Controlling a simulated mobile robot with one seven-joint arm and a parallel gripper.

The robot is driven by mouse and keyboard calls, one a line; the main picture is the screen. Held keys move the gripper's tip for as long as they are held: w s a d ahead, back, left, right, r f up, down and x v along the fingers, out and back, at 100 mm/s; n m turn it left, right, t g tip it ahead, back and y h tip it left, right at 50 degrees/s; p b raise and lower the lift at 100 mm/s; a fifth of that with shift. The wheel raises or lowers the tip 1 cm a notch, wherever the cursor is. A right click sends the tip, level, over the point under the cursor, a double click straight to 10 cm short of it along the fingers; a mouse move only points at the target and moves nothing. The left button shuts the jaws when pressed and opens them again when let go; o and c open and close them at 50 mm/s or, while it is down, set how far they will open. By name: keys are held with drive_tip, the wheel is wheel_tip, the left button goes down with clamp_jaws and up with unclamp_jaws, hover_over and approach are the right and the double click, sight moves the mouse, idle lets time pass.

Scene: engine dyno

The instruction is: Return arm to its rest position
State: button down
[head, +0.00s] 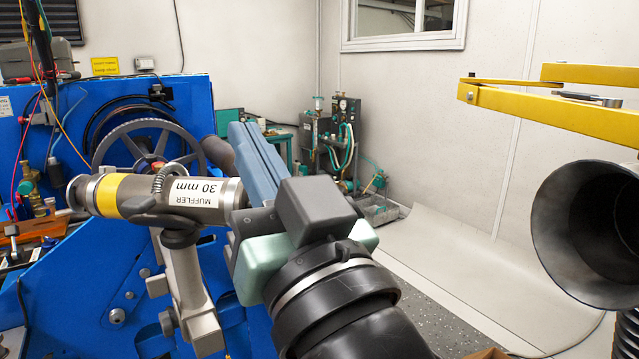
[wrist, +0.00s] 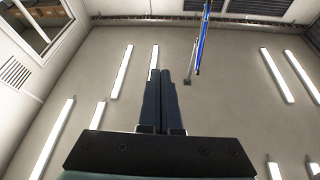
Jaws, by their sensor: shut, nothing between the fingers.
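My gripper (head: 240,135) is raised in the middle of the head view, with its long blue-grey fingers together and empty. The fingers angle up and away, past the right end of the muffler pipe. In the wrist view the gripper (wrist: 161,78) points up toward the ceiling, with its two fingers side by side and nothing between them. My black wrist and forearm fill the bottom centre of the head view.
A metal muffler pipe (head: 120,195) labelled "MUFFLER 30 mm" sits just left of my gripper. A blue dyno frame (head: 70,275) with a handwheel (head: 150,150) stands at left. A yellow arm (head: 545,108) and dark exhaust funnel (head: 595,235) are at right. Floor between is clear.

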drive_tip(key=s+d+r+m+t+h+p, duration=0.1)
drive_tip(key=s+d+r+m+t+h, duration=0.1)
drive_tip(key=s+d+r+t+h, duration=0.25)
drive_tip(key=s+d+r+m+t+h, duration=0.1)
drive_tip(key=s+r+m+t+h, duration=0.15)
drive_tip(key=r+h, duration=0.4)
wheel_tip(320, 180, up, 21)
drive_tip(key=p, duration=2.2)
drive_tip(key=shift+w, duration=0.15)
